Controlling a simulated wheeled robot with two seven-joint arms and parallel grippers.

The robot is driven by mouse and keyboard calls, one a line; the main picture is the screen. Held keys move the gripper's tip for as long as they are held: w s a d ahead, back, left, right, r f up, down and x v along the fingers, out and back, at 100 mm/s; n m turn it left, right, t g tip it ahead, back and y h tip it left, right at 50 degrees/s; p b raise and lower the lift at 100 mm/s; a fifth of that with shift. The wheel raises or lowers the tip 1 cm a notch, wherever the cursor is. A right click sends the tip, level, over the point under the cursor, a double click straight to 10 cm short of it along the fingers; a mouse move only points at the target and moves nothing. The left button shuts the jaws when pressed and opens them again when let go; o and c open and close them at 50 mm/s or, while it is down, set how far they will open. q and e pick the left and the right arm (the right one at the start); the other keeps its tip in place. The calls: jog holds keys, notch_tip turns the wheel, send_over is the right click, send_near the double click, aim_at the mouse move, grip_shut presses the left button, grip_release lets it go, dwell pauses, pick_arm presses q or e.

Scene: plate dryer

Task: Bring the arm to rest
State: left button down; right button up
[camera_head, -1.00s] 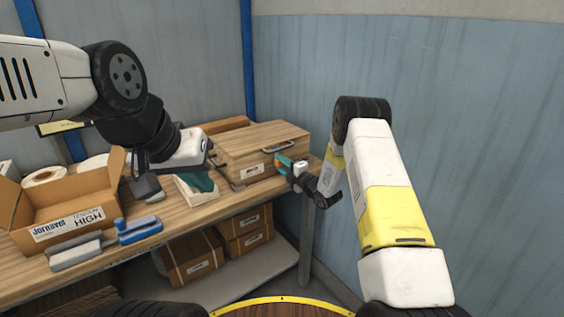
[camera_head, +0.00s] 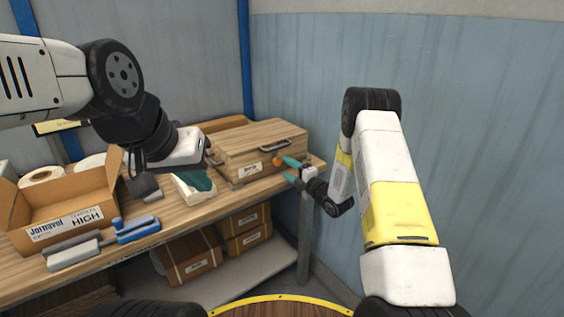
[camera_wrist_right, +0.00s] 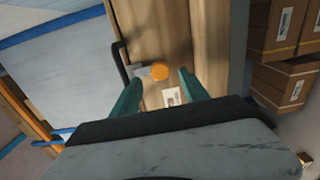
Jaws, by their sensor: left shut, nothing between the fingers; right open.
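My right gripper (camera_head: 285,170) is open, its two teal fingers apart, in front of the wooden case (camera_head: 232,148). An orange round knob (camera_head: 277,161) shows at the case's front, just beyond the fingers. In the right wrist view the orange knob (camera_wrist_right: 160,71) lies between the fingertip directions, beside a small grey piece, and nothing is gripped. My left gripper (camera_head: 207,185) is shut and empty, pointing down over the bench near a white-edged tray (camera_head: 190,198). Its fingers partly hide that tray.
A wooden bench (camera_head: 150,248) runs along the wall. An open cardboard box (camera_head: 65,215), a blue-handled tool (camera_head: 138,229) and a grey tool (camera_head: 75,254) are on the left. Brown boxes (camera_head: 192,262) sit on the shelf below. A wall stands at right behind my right arm.

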jog(key=shift+v, duration=1.1)
jog(key=w+d+r+m+h, duration=0.1)
jog(key=d+r+m+h, duration=0.35)
jog(key=r, duration=0.65)
jog(key=s+d+r+m+g+h, duration=0.2)
jog(key=s+d+r+m+h, duration=0.3)
jog(key=s+r+m, duration=0.4)
jog(key=s+r+m+g, duration=0.1)
jog(key=s+m+g, duration=0.1)
jog(key=s, duration=0.9)
jog(key=s+r+m+g, duration=0.1)
jog(key=s+m, duration=0.4)
jog(key=s, duration=0.6)
jog(key=s+r+m+g+y, duration=0.1)
jog(key=s+r+m+g, duration=0.1)
jog(key=s, duration=0.9)
jog(key=shift+s+m+g, duration=0.2)
jog(key=shift+m+g, duration=0.5)
jog(key=shift+m, duration=0.45)
jog(key=shift+r, duration=0.1)
